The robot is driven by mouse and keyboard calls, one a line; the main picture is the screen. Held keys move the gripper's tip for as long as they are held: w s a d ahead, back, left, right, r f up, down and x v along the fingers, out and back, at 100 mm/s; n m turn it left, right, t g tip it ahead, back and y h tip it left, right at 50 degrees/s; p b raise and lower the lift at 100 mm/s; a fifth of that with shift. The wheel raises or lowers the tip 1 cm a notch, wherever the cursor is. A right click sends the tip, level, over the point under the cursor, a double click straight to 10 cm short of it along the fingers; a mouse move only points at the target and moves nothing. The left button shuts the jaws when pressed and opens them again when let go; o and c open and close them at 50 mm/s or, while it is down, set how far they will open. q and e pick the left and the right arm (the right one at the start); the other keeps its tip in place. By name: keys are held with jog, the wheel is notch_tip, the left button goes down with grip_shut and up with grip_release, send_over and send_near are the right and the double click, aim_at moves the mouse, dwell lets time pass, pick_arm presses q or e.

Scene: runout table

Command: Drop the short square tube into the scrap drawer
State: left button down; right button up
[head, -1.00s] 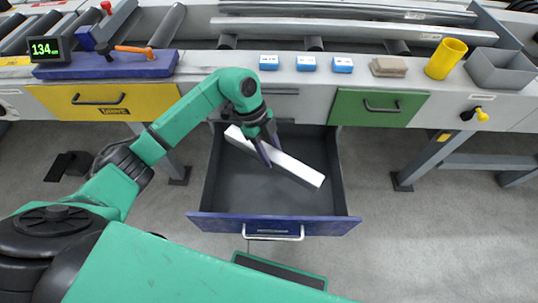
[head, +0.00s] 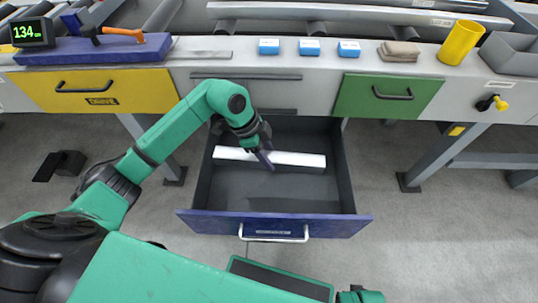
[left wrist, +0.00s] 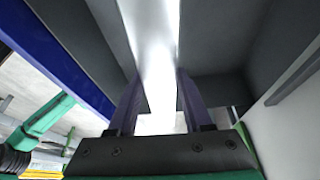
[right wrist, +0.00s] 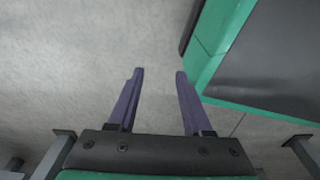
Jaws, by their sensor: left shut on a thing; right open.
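The short square tube (head: 300,159) is a light, white-silver bar. My left gripper (head: 268,163) is shut on it near its middle. The tube lies crosswise within the outline of the open scrap drawer (head: 270,200), a dark grey box with a blue front; I cannot tell whether it touches the drawer floor. In the left wrist view the tube (left wrist: 155,45) runs between the fingers (left wrist: 157,100), with dark drawer surfaces behind it. My right gripper (right wrist: 160,95) is open and empty above the bare floor; in the head view only a green part of that arm shows.
The yellow drawer (head: 100,92) and green drawer (head: 388,97) on either side are shut. The table top holds blue blocks (head: 309,47), a tan stack (head: 399,50), a yellow cup (head: 461,42), a grey bin (head: 512,52) and an orange-handled tool (head: 122,33).

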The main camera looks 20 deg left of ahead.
jog(key=shift+w+r, duration=0.1)
jog(key=shift+w, duration=0.05)
pick_arm(q)
jog(key=shift+c, duration=1.2)
grip_release()
jog(key=shift+f, duration=0.1)
jog(key=p+v, duration=0.2)
jog(key=v, duration=1.2)
jog(key=shift+r, duration=0.35)
pick_arm(e)
jog(key=s, duration=0.2)
jog(key=s+f, duration=0.1)
jog(key=s, duration=0.1)
jog(key=shift+d, duration=0.4)
pick_arm(q)
jog(key=shift+a, duration=0.1)
